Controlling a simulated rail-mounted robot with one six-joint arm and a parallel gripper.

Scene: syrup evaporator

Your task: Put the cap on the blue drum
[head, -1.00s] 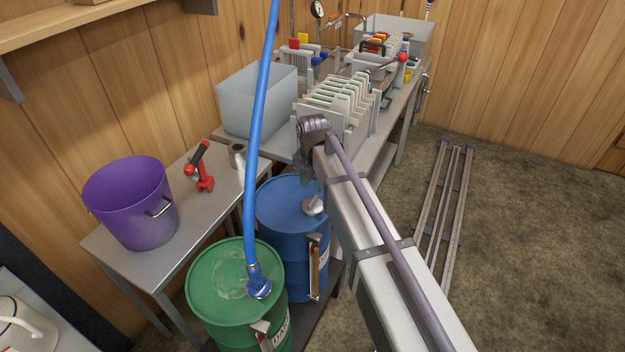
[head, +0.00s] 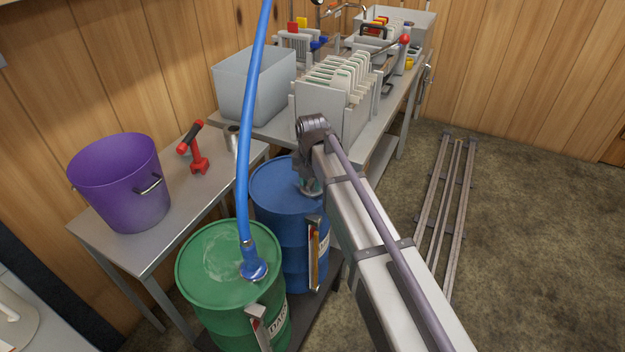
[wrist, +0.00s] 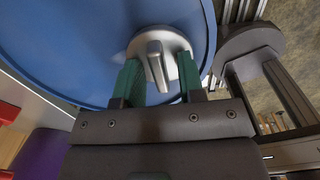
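The blue drum (head: 268,190) stands behind the green drum. The silver cap (wrist: 158,52), a round disc with a raised bar handle, is over the blue drum's top near its rim in the wrist view. My gripper (wrist: 158,72) is right at the cap, pointing down. Its two green fingers are apart, one on each side of the bar handle, with gaps between them and the handle. In the head view my gripper (head: 309,188) hides most of the cap. The opening under the cap is hidden, so I cannot tell how the cap is seated.
The green drum (head: 222,266) stands in front, with a blue hose (head: 243,150) rising from its top. A steel table (head: 185,205) at left holds a purple bucket (head: 122,185) and a red tool (head: 196,150). A grey bin (head: 254,92) and filter press (head: 335,95) stand behind.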

